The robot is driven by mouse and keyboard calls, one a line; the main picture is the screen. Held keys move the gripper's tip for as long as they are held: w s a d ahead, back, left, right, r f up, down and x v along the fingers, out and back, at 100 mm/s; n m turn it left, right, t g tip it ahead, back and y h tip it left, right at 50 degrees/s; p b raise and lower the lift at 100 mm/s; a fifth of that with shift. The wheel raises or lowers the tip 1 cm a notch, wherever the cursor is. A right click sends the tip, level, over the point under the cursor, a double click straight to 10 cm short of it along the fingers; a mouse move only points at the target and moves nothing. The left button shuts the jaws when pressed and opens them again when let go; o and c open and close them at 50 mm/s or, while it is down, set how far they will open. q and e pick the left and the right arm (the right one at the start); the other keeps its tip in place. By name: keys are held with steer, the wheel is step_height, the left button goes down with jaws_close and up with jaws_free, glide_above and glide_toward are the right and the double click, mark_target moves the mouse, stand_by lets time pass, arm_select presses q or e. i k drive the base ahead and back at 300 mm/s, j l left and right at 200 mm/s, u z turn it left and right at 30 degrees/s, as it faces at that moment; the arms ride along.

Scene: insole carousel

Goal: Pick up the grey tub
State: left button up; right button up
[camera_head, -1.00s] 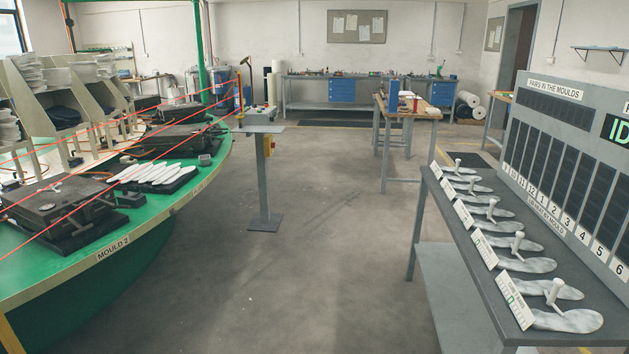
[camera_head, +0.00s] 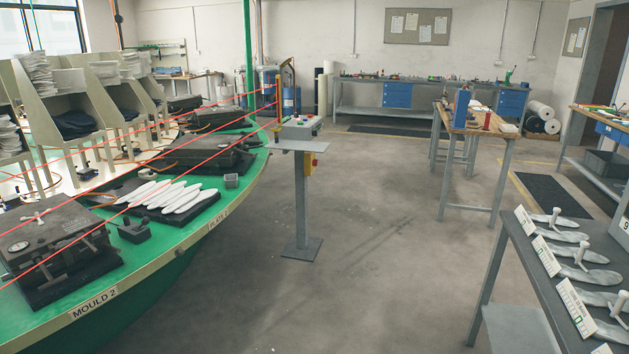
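A larger dark grey open container (camera_head: 606,166) stands on the lower shelf of the bench at the far right; I cannot tell which of the two the task means. Neither of my grippers shows in the head view.
The green carousel (camera_head: 130,288) with moulds and red lines above its edge fills the left. A control pedestal (camera_head: 300,190) stands beside it. A grey table with insoles (camera_head: 509,262) is at the lower right. The floor (camera_head: 370,270) between is clear.

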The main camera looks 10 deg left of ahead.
mark_target(231, 181)
steer(key=i, duration=1.45)
steer(key=i+l+u, duration=0.3)
steer(key=i, duration=0.35)
steer(key=i+l+u, duration=0.35)
steer(key=i, duration=0.3)
steer(key=i+l+u, duration=0.3)
steer(key=i+l, duration=0.15)
steer(key=i, duration=0.15)
